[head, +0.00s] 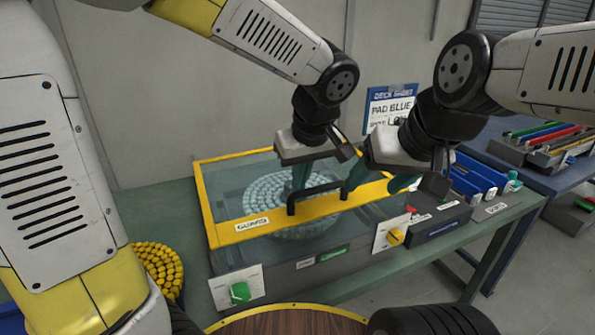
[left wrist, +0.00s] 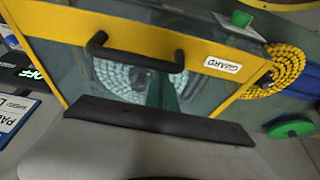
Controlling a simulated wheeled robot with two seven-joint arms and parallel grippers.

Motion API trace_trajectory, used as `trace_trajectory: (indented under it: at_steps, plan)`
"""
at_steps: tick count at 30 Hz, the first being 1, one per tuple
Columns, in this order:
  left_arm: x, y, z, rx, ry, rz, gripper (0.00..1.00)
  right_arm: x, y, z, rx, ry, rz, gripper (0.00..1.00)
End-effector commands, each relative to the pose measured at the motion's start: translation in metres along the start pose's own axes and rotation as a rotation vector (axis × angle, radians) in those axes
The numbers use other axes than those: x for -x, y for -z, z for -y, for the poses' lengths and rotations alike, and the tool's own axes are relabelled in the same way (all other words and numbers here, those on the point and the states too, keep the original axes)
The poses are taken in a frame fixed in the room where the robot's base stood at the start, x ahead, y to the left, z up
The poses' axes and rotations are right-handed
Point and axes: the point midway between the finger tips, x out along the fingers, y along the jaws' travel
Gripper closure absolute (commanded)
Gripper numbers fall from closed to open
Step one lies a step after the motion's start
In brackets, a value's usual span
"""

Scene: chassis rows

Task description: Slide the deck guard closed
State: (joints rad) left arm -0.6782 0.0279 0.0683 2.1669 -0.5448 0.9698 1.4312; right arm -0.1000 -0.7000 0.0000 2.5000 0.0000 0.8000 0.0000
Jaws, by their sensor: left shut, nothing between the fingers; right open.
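The deck guard (head: 222,233) is a clear panel in a yellow frame, with a "GUARD" label and a black bar handle (head: 318,193). It lies over a deck with a round bed of pale teal pieces (head: 262,190); some of the bed shows in front of the yellow bar. My left gripper (head: 301,180) is shut and empty, just behind the handle; I cannot tell whether it touches. The left wrist view shows the handle (left wrist: 135,58) and yellow bar (left wrist: 195,50). My right gripper (head: 374,182) is open at the handle's right end, with no clear grip on it.
A bowl of yellow pieces (head: 158,268) stands left. Blue holders (head: 470,178) and a side table with coloured items (head: 545,135) are right. A sign (head: 390,105) stands behind.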

Motion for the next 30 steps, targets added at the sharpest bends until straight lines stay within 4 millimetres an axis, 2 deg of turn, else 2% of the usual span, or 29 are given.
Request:
trace_trajectory:
  at_steps: [1,5,8,12,15,21,25,30]
  plan:
    - [0.000,-0.006,-0.001,-0.006,0.000,0.010,1.00,0.000,0.000,0.000,0.000,0.000,0.000,0.36]
    - [-0.001,-0.003,-0.001,-0.005,0.001,0.010,1.00,0.000,0.000,0.000,0.000,0.000,0.000,0.36]
    - [-0.003,0.009,-0.001,-0.003,0.001,0.008,1.00,0.000,0.000,0.000,0.000,0.000,0.000,0.36]
    - [-0.007,0.037,0.002,0.003,0.001,0.004,1.00,0.000,0.000,0.000,0.000,0.000,0.000,0.36]
    - [0.021,0.037,0.000,-0.003,-0.007,0.001,1.00,0.000,0.000,0.000,0.000,0.000,0.001,0.36]
    - [0.064,0.037,0.001,-0.001,-0.004,0.001,1.00,0.000,0.000,0.000,0.000,0.000,0.000,0.36]
    - [0.082,0.037,0.001,-0.002,-0.003,0.001,1.00,0.000,0.000,0.000,0.000,0.000,0.000,0.36]
    - [0.093,0.038,0.005,-0.005,-0.005,0.005,1.00,0.000,0.000,0.000,0.000,0.000,0.000,0.36]
